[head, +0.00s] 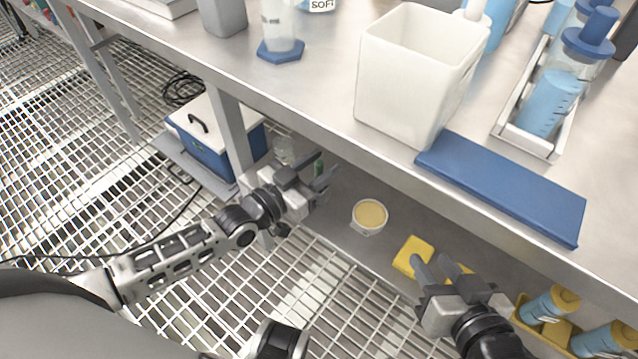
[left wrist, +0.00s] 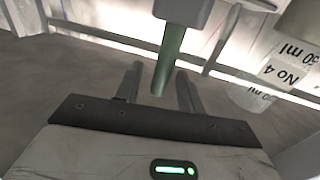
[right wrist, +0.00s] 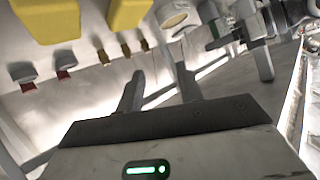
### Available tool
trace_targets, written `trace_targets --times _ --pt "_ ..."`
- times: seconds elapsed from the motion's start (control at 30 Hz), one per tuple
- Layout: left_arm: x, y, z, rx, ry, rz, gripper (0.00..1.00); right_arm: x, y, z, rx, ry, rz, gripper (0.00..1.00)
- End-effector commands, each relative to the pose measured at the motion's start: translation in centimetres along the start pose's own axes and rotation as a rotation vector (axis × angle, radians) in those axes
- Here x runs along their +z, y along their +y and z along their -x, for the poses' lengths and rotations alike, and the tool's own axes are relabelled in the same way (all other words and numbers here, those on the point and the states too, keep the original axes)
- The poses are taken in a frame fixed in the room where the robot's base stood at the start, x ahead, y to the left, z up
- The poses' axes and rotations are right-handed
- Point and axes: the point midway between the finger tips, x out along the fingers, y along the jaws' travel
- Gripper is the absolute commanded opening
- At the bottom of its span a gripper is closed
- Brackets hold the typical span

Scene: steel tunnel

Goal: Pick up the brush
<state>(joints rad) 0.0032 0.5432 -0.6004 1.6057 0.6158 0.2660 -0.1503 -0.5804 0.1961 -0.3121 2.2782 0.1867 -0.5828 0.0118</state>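The brush shows in the left wrist view as a green handle (left wrist: 170,58) with a pale grey block at its upper end. In the head view only a small green part (head: 318,166) shows on the lower shelf, partly hidden by my left gripper (head: 309,176). In the left wrist view my left gripper (left wrist: 157,88) is open, with the handle's lower end appearing between its fingers and a gap on the left side. I cannot tell whether the right finger touches it. My right gripper (head: 437,268) is open and empty, low at the right; its spread fingers also show in the right wrist view (right wrist: 160,85).
The steel bench (head: 320,100) overhangs the lower shelf (head: 345,240). A round tub (head: 369,216) stands between the grippers. A yellow block (head: 409,253) lies near my right gripper. Labelled bottles (left wrist: 265,85) stand right of the brush. A blue-and-white cooler (head: 205,135) stands left.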

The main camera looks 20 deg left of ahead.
Motion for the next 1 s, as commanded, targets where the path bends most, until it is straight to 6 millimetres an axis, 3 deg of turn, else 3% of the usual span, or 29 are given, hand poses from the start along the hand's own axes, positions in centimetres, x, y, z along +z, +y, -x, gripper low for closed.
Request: trace_targets --times 0.2,0.37,0.77,1.0 --pt "0.0 0.0 -0.1 0.000 -0.001 -0.001 0.39 -0.4 -0.1 0.2 -0.003 0.010 0.001 0.36" --pt "0.0 0.0 -0.1 0.000 -0.001 -0.001 0.00 -0.3 -0.1 0.2 -0.003 0.007 0.001 0.36" --pt "-0.3 0.0 -0.1 0.000 0.000 -0.001 0.00 -0.1 -0.1 0.2 -0.003 -0.002 0.001 0.36" --pt "-4.5 0.1 -0.1 0.001 0.002 0.000 0.00 0.6 0.2 0.5 0.013 -0.088 0.000 0.36"
